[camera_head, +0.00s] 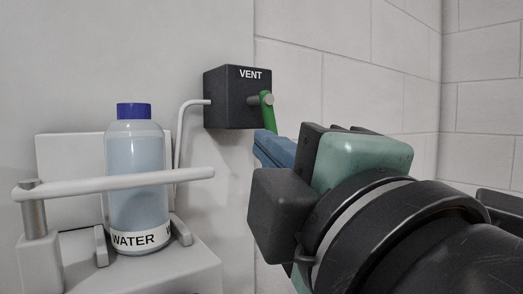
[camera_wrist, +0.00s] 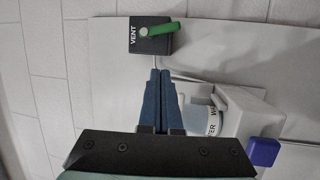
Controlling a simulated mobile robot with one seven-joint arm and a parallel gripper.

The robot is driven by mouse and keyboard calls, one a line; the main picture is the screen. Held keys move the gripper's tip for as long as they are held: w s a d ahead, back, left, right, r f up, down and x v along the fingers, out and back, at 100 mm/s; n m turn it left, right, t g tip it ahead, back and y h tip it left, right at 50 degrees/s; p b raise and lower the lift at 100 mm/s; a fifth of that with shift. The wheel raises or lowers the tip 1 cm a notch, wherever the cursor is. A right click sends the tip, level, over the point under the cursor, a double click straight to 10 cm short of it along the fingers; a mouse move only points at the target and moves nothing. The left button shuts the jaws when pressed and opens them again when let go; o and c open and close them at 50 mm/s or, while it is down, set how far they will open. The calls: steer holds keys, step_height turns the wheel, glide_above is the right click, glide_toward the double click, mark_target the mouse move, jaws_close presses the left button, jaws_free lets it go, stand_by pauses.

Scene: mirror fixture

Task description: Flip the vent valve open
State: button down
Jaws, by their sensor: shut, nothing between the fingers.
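The vent valve is a dark box (camera_head: 237,103) marked VENT on the wall, with a green handle (camera_head: 268,112) on a grey pivot. The handle points down, leaning slightly right. In the wrist view, turned sideways, the box (camera_wrist: 150,46) is at the top and the handle (camera_wrist: 165,30) points right. My gripper (camera_head: 262,137) has blue fingers, closed together and empty, with tips just below the handle's lower end in the head view. In the wrist view the fingertips (camera_wrist: 160,72) stop short of the box and appear apart from the handle.
A water bottle (camera_head: 136,185) with a blue cap stands in a white holder behind a rail (camera_head: 115,185) at left. A thin white pipe (camera_head: 181,140) runs from the box's left side downward. The tiled wall (camera_head: 345,85) to the right of the box is clear.

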mark_target(269, 119)
steer(key=s+n+g, duration=0.1)
steer(key=n, duration=0.1)
steer(key=s+f+n, duration=0.1)
steer(key=n, duration=0.1)
steer(key=shift+d+f+g, duration=0.15)
steer(key=shift+g, duration=0.25)
steer(key=w+r+p, duration=0.1)
steer(key=w+p, duration=0.6)
steer(key=w, duration=0.4)
steer(key=shift+w+a+r+p, duration=0.2)
steer(key=shift+w+a+p, duration=0.05)
steer(key=shift+p, duration=0.1)
steer(key=shift+d+f+n+y+b, duration=0.15)
steer(key=shift+n+y+b, duration=0.15)
steer(key=shift+b, duration=0.25)
